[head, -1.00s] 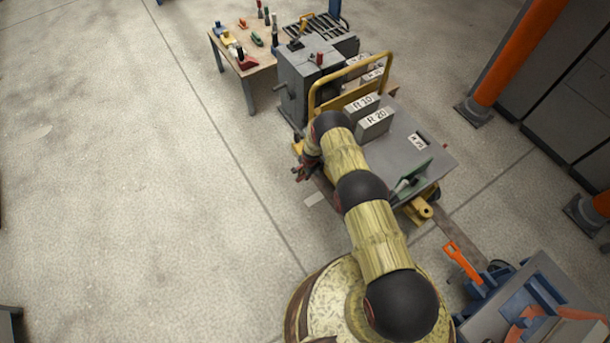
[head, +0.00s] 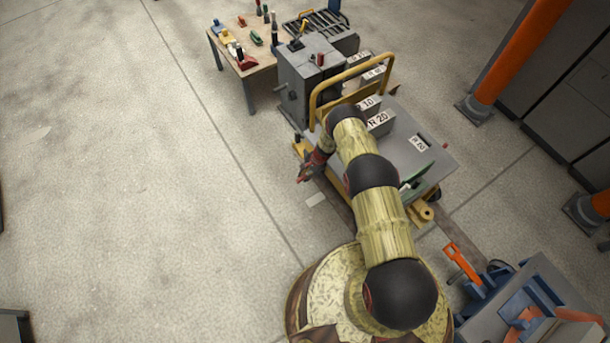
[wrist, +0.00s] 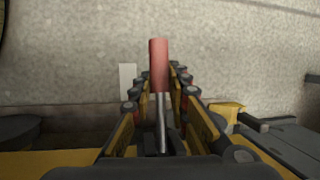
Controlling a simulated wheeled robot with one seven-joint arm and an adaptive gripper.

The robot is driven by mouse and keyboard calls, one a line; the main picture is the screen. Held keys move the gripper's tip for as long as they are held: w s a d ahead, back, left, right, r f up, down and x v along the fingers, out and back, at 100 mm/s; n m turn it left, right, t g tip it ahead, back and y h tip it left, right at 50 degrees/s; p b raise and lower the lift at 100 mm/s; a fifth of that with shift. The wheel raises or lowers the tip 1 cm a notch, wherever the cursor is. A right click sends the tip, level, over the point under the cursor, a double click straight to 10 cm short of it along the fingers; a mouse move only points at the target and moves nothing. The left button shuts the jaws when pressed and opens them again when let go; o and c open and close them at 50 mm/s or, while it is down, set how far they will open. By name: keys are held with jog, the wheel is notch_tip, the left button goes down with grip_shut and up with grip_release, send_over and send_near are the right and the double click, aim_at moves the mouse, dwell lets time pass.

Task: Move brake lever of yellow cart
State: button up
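The yellow cart (head: 424,211) stands right of centre in the head view, with a grey deck and a yellow tube handle. My arm covers part of it. My gripper (head: 306,174) is at the cart's left side, low beside its edge. In the wrist view, a lever with a red grip (wrist: 159,65) and thin metal shaft stands upright between the two fingers of my gripper (wrist: 160,85). The fingertips lie close to both sides of the grip. I cannot tell whether they touch it. The lever's foot is hidden by dark gripper parts.
Blocks marked R 10 and R 20 (head: 381,122) sit on the cart deck (head: 437,166). A grey machine (head: 307,75) and a wooden table (head: 262,68) with tools stand behind. A blue and orange fixture (head: 535,300) is at lower right. The floor at left is clear.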

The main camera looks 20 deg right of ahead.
jog(key=o, duration=0.4)
jog(key=shift+o, duration=0.2)
jog(key=shift+r, duration=0.15)
jog(key=v, duration=1.1)
jog(key=shift+r, duration=0.35)
jog(key=shift+d, duration=0.1)
